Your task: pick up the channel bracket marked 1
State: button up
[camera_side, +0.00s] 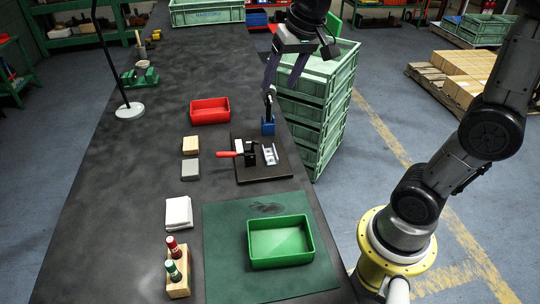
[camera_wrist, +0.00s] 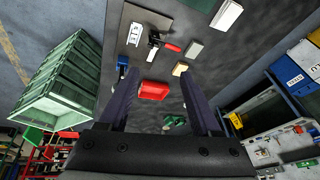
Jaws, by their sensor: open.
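A small silvery channel bracket (camera_side: 270,153) lies on a dark fixture plate (camera_side: 262,175), to the right of a clamp with a red handle (camera_side: 228,154). In the wrist view the bracket (camera_wrist: 134,34) looks pale, with dark marks too small to read. My gripper (camera_side: 281,86) is open and empty, high above the table and beyond the plate in the side view. In the wrist view the gripper's two dark fingers (camera_wrist: 161,75) are spread apart, with the bracket beyond the left one, well away from it.
A blue holder (camera_side: 268,127) with an upright part stands just behind the plate. A red tray (camera_side: 210,111) is to the left; a green tray (camera_side: 254,262) sits on a green mat (camera_side: 222,285) in front. Stacked green crates (camera_side: 318,100) stand beside the table edge.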

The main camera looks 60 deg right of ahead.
jog(key=w+d+f+m+g, duration=0.1)
jog(key=w+d+f, duration=0.3)
jog(key=w+f, duration=0.15)
jog(key=m+g, duration=0.2)
jog(key=g, duration=0.1)
send_over(270, 156)
notch_tip(270, 156, down, 13)
jog(key=shift+y, duration=0.3)
notch_tip(270, 156, down, 7)
jog(key=shift+d+f, duration=0.1)
jog(key=shift+d, duration=0.05)
jog(key=shift+f, duration=2.95)
grip_shut()
